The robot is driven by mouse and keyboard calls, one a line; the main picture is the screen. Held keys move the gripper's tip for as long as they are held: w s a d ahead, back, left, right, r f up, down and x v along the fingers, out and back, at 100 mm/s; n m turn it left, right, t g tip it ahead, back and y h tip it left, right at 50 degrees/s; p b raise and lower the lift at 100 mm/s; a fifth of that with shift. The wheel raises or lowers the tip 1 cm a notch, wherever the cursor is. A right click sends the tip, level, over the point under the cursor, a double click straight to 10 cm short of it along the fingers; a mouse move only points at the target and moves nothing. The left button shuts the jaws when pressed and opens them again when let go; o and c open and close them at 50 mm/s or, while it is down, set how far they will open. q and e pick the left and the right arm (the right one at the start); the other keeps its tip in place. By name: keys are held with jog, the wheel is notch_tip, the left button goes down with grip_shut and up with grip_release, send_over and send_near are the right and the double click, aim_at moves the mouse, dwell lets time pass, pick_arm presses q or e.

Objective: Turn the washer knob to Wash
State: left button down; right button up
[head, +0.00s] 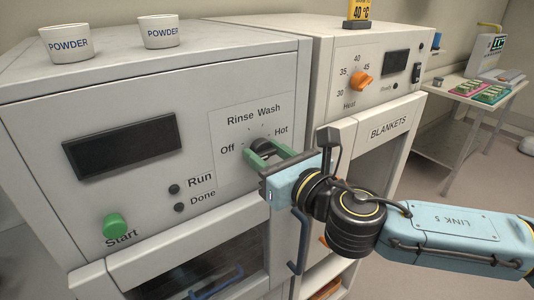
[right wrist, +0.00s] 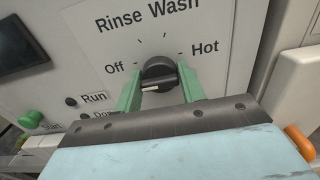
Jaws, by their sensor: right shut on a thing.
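The washer knob (head: 262,145) is a dark round knob on the washer's front panel, ringed by the labels Off, Rinse, Wash and Hot. In the right wrist view the knob (right wrist: 158,72) shows a pale mark on its grip bar, pointing left, roughly toward the Off side. My right gripper (head: 265,152) is at the knob with its green fingers on either side, shut on it; the fingers (right wrist: 158,88) hide part of its sides. My left gripper is not in view.
The washer has a dark display (head: 122,146), a green Start button (head: 115,227) and Run and Done lamps. Two powder cups (head: 66,44) stand on top. A blanket warmer with an orange Heat knob (head: 361,80) stands to the right. A side table (head: 452,100) holds coloured trays.

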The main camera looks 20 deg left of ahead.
jog(key=shift+m, duration=0.3)
jog(key=m+p, duration=0.2)
jog(key=m, duration=0.3)
jog(key=m+p, duration=0.2)
jog(key=m, duration=0.4)
jog(key=shift+m+p, duration=0.35)
jog(key=shift+m, duration=0.05)
jog(key=m+p, duration=0.3)
jog(key=m, duration=0.3)
jog(key=m+p, duration=0.2)
jog(key=m, duration=0.3)
jog(key=shift+m+p, duration=0.3)
jog(key=o, duration=0.9)
